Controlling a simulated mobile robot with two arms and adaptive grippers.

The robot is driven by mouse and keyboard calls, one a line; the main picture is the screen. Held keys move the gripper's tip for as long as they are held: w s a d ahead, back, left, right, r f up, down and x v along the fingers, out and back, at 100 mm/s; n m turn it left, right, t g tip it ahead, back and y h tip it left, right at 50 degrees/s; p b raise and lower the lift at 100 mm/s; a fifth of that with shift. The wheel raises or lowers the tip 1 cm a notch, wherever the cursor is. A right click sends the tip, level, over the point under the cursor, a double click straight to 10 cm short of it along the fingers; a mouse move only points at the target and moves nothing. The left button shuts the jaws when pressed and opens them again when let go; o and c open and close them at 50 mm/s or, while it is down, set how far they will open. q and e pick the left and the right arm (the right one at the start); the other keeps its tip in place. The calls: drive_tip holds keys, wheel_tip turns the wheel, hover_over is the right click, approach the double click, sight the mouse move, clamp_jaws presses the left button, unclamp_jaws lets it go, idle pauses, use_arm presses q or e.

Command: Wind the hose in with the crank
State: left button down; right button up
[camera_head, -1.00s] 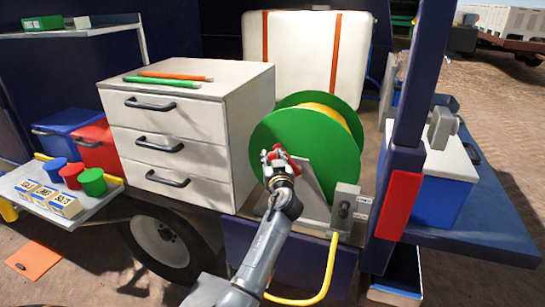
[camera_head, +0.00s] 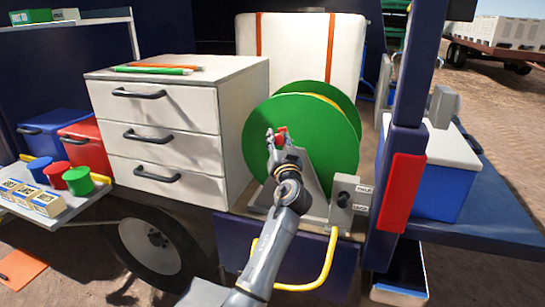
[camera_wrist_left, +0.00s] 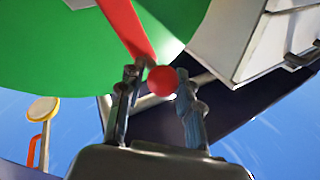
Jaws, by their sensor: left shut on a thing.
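The green hose reel (camera_head: 315,120) stands on the truck bed, with a little yellow hose (camera_head: 334,97) showing between its discs. More yellow hose (camera_head: 320,280) hangs in a loop below the bed edge. The crank's red handle (camera_head: 282,133) is at the front of the reel, at my left gripper (camera_head: 276,139). In the left wrist view the red crank arm (camera_wrist_left: 126,28) ends in a round red knob (camera_wrist_left: 161,80). The knob sits between the fingers of my left gripper (camera_wrist_left: 157,85), which is shut on it. My right gripper is not in view.
A white drawer cabinet (camera_head: 165,125) stands close left of the reel. A grey control box (camera_head: 346,198) is at the reel's lower right. A dark blue post (camera_head: 401,145) with a red panel (camera_head: 400,192) rises further right, before a blue-and-white cooler (camera_head: 438,180).

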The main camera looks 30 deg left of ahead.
use_arm(q)
drive_tip(key=shift+w+d+r+m+t+b, duration=0.15)
drive_tip(key=shift+d+r+m+t+b, duration=0.15)
drive_tip(key=shift+d+m+t+b, duration=0.55)
drive_tip(key=shift+w+d+r+m+t+b, duration=0.2)
drive_tip(key=shift+d+m+b, duration=0.3)
drive_tip(key=shift+m+b, duration=0.7)
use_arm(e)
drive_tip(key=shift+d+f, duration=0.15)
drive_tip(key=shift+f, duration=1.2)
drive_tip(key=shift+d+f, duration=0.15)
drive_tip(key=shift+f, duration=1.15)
use_arm(q)
drive_tip(key=shift+r, duration=0.15)
drive_tip(key=c, duration=1)
unclamp_jaws()
drive_tip(key=shift+w+d+f, duration=0.1)
drive_tip(key=shift+f, duration=0.1)
drive_tip(key=v, duration=1.2)
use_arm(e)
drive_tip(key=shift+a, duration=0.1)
